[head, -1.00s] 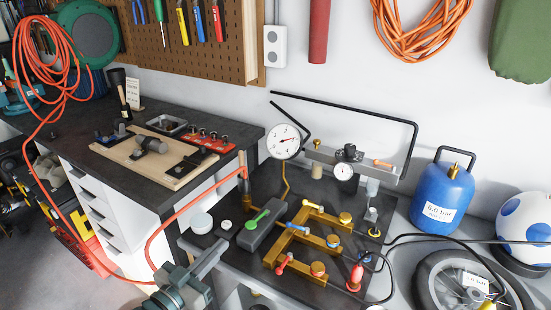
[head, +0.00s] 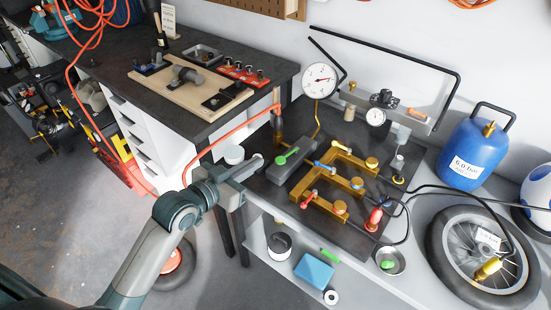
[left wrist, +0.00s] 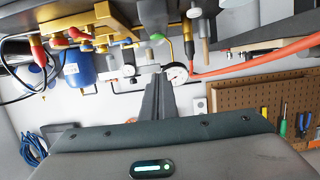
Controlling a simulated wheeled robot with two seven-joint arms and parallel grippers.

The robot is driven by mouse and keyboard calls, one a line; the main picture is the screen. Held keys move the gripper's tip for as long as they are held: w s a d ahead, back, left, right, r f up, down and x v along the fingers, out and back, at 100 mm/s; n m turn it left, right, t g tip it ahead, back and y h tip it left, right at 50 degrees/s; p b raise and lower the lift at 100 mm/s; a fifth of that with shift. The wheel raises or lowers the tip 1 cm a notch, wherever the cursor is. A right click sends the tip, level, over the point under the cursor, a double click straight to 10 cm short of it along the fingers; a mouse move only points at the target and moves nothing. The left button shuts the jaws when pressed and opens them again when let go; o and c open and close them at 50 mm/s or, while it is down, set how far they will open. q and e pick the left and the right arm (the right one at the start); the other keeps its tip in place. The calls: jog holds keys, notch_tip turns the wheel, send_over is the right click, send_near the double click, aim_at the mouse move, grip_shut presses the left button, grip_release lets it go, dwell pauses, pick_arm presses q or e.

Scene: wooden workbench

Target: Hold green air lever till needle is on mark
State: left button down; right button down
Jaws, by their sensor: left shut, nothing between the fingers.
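The green lever (head: 288,156) sits on a dark grey block (head: 291,166) on the black bench panel. In the left wrist view the green lever (left wrist: 157,37) shows just beyond my fingertips. The large round gauge (head: 319,80) has a white face and a thin needle; its exact reading against any mark is too small to tell. The gauge also shows in the left wrist view (left wrist: 178,74). My left gripper (head: 258,162) is shut and empty, just left of the lever, with a small gap seeming to remain. Its shut fingers (left wrist: 155,98) point forward in the wrist view. My right gripper is out of view.
A brass manifold (head: 335,175) with blue, yellow and red levers stands right of the block. An orange hose (head: 232,132) runs behind my gripper. A blue tank (head: 466,150) and a wheel (head: 480,255) are at the right.

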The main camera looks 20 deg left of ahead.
pick_arm(q)
jog(key=shift+w, duration=0.1)
jog(key=p, duration=0.3)
send_near(288, 155)
jog(key=w+r, duration=0.1)
jog(key=r, duration=0.1)
jog(key=w+d+r, duration=0.1)
jog(key=w+r, duration=0.1)
jog(key=shift+w+d+r, duration=0.2)
jog(key=shift+w, duration=0.1)
notch_tip(288, 155, down, 3)
jog(key=shift+s+a+r+p, duration=0.1)
jog(key=shift+s+r+p, duration=0.1)
jog(key=shift+p, duration=0.15)
jog(key=shift+f, duration=0.8)
